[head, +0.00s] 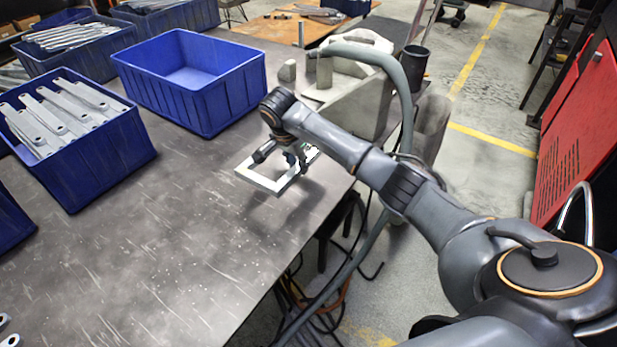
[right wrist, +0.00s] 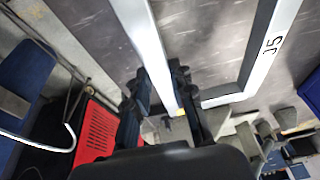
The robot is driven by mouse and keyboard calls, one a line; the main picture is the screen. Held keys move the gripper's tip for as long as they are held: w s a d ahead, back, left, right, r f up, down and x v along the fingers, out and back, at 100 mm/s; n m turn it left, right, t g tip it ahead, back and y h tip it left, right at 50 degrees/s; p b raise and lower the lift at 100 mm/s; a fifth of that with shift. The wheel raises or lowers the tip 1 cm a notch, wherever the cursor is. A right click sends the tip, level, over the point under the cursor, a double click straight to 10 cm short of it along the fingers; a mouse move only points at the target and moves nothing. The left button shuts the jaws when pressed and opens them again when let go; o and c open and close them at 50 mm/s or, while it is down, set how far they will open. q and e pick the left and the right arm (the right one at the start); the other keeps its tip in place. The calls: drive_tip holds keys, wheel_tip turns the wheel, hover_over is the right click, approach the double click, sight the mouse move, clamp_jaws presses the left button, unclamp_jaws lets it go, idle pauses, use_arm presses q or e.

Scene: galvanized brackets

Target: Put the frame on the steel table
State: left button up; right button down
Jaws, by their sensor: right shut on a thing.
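A light metal frame (head: 258,182), a flat open rectangle, is at the right part of the steel table (head: 150,240) in the head view. My right gripper (head: 282,160) is shut on one side bar of it. In the right wrist view the frame (right wrist: 272,50) shows a dark mark on one bar, and my right gripper's fingers (right wrist: 163,100) stand on both sides of another bar. The frame lies roughly flat, over or on the tabletop; I cannot tell whether it touches. Part of it is hidden behind the gripper. My left gripper is not in view.
An empty blue bin (head: 190,85) stands behind the frame. A blue bin of grey brackets (head: 75,135) is at left, with more bins beyond. A grey machine (head: 360,105) with a hose stands at the table's right edge. The table's front middle is clear.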

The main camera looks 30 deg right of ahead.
drive_tip(key=shift+s+d+f, duration=0.15)
drive_tip(key=shift+d+f, duration=0.35)
drive_tip(key=shift+f, duration=0.05)
drive_tip(key=shift+s+d+f, duration=0.15)
drive_tip(key=shift+d+f, duration=0.3)
drive_tip(key=shift+f, duration=0.1)
drive_tip(key=f, duration=0.2)
drive_tip(key=d+f, duration=0.1)
drive_tip(key=shift+s+f, duration=0.2)
drive_tip(key=shift+s, duration=0.05)
drive_tip(key=shift+f, duration=0.45)
drive_tip(key=c, duration=1.1)
unclamp_jaws()
drive_tip(key=shift+s+f, duration=0.1)
drive_tip(key=shift+c, duration=0.2)
